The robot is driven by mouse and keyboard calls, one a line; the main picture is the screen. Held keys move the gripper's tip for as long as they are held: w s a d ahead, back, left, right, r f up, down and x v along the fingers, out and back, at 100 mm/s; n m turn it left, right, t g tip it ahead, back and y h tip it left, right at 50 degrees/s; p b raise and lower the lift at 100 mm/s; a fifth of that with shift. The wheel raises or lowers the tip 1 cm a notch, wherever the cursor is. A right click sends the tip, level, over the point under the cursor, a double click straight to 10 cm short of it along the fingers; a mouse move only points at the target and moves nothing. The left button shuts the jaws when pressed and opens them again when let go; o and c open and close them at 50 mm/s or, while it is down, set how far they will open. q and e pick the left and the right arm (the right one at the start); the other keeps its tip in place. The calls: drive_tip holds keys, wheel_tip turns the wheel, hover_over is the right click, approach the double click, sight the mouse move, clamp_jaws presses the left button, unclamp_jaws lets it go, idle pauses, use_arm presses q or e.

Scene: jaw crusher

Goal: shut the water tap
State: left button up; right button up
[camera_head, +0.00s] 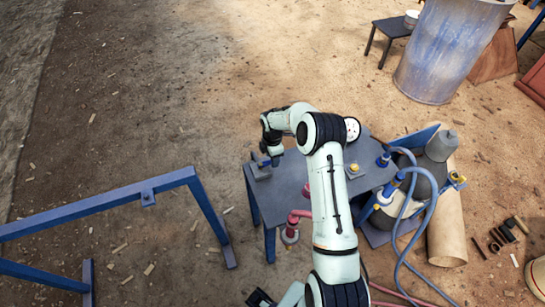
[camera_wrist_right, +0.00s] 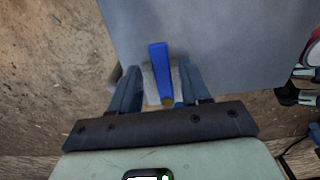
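The water tap shows in the right wrist view as a blue lever (camera_wrist_right: 159,68) with a small brass-coloured part (camera_wrist_right: 167,102) at its lower end. My right gripper (camera_wrist_right: 158,85) has its fingers spread on either side of the lever, with a grey piece behind it. I cannot tell whether a finger touches the lever. In the head view my right gripper (camera_head: 270,158) is at the left edge of the blue-grey table (camera_head: 295,188), beside a small grey block (camera_head: 259,170); the tap is not clear there. My left gripper (camera_head: 260,298) is partly cut off at the bottom edge, its fingers unclear.
Blue hoses and blue fittings (camera_head: 387,195) stand right of the table, near a grey bottle-shaped vessel (camera_head: 428,172). A red pipe fitting (camera_head: 292,222) is below the table's front edge. A blue frame (camera_head: 148,190) stands at left. Bare ground lies behind the table.

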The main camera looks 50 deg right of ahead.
wheel_tip(320, 180, up, 13)
drive_tip(key=shift+r, duration=0.2)
idle(0.5)
idle(0.4)
